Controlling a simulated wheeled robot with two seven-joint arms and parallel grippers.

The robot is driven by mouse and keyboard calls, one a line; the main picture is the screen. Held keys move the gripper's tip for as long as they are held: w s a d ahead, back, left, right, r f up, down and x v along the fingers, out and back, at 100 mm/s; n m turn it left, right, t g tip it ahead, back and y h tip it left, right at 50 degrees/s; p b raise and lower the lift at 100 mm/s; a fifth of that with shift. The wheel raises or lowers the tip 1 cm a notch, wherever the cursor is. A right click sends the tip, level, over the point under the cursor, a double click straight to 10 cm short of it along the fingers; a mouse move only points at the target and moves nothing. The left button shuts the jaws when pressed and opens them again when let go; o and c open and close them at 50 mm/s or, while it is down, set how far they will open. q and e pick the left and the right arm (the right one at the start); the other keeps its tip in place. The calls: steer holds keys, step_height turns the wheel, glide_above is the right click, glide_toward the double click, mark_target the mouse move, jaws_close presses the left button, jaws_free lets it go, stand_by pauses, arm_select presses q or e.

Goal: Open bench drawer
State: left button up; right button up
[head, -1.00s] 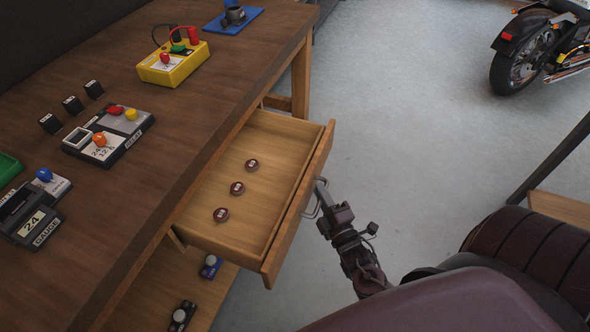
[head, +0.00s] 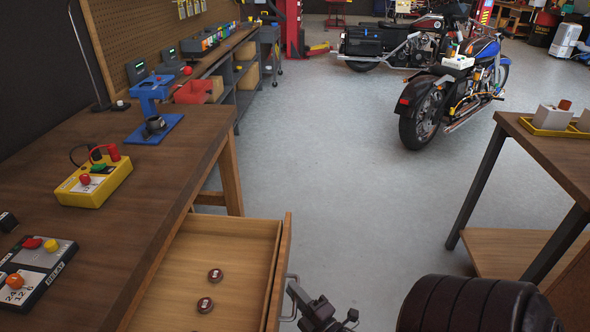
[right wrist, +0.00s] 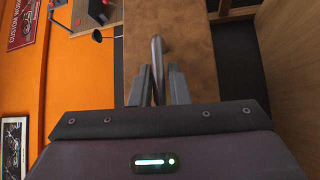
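The bench drawer (head: 232,228) stands pulled well out from the wooden workbench (head: 150,190). Two round brown pucks (head: 215,275) show inside it; its near part is cut off by the picture's lower edge. The metal drawer handle (head: 290,312) is on the drawer's front. My right gripper (head: 294,289) is at this handle. In the right wrist view the handle bar (right wrist: 158,66) lies between the two fingers of my right gripper (right wrist: 160,85), which look closed on it. My left gripper is not in view.
On the bench are a yellow meter box (head: 95,185), a blue stand (head: 154,128) and grey testers (head: 35,268). A second table (head: 560,155) stands at the right. Motorcycles (head: 425,115) are parked at the back. The grey floor between is clear.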

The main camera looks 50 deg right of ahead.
steer(key=o, duration=0.3)
steer(key=shift+s, duration=0.1)
steer(key=s+a+f+b, duration=0.1)
steer(key=s, duration=0.6)
steer(key=shift+s, duration=0.25)
